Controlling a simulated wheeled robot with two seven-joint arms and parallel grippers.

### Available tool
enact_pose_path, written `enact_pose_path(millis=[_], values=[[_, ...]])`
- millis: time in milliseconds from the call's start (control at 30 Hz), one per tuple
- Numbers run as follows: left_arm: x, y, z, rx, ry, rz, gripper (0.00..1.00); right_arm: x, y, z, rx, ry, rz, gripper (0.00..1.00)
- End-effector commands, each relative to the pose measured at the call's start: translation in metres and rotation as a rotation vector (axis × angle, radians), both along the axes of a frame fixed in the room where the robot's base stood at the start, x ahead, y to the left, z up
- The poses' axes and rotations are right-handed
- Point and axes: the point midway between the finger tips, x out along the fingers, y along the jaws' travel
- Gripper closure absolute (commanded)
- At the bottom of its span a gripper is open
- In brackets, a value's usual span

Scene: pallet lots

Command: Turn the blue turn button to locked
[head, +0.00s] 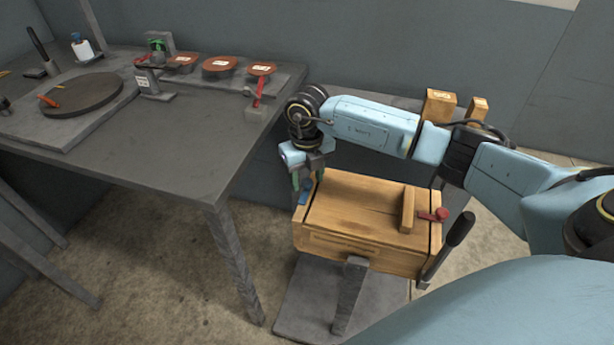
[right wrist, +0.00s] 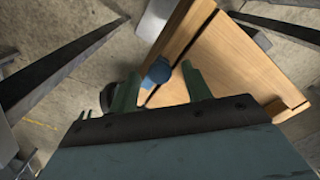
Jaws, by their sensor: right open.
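The blue turn button (head: 304,195) is on the left end of a wooden box (head: 352,205). In the right wrist view the blue turn button (right wrist: 158,72) sits beside a dark seam in the wood, between the two fingertips. My right gripper (head: 307,178) is open at that end of the box, just above the button, and partly hides it. In the right wrist view my right gripper (right wrist: 160,78) has its fingers on either side of the button. I cannot tell whether they touch it, or which way the button is turned. My left gripper is not in view.
A red turn button (head: 432,214) and a black handle (head: 448,247) are at the box's right end. The box stands on a grey stand (head: 350,290). A dark table (head: 190,135) with tools and round brown pieces is on the left. Wooden blocks (head: 439,105) stand behind my arm.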

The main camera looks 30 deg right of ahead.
Motion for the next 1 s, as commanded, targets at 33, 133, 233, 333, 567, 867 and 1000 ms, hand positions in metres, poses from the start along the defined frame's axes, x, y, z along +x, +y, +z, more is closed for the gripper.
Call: enact_pose_path(millis=[33, 133, 233, 333, 567, 867, 1000], values=[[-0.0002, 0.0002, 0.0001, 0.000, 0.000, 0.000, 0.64, 0.0000, 0.0001, 0.0001, 0.000, 0.000, 0.000, 0.52], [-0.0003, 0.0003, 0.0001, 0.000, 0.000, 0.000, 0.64, 0.0000, 0.0001, 0.0002, 0.000, 0.000, 0.000, 0.53], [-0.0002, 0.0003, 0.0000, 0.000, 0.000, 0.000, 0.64, 0.0000, 0.0001, 0.0004, 0.000, 0.000, 0.000, 0.66], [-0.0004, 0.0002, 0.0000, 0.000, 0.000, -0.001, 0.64, 0.0000, 0.0001, 0.0004, 0.000, 0.000, 0.000, 0.79], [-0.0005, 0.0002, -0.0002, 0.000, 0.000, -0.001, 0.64, 0.0001, 0.0001, 0.0006, 0.000, 0.000, 0.002, 0.96], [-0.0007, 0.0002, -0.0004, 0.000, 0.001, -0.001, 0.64, 0.0004, -0.0002, 0.0011, -0.001, -0.001, 0.083, 0.96], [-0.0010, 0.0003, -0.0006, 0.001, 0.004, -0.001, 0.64, 0.0005, -0.0003, 0.0011, 0.000, -0.001, 0.176, 0.96]])
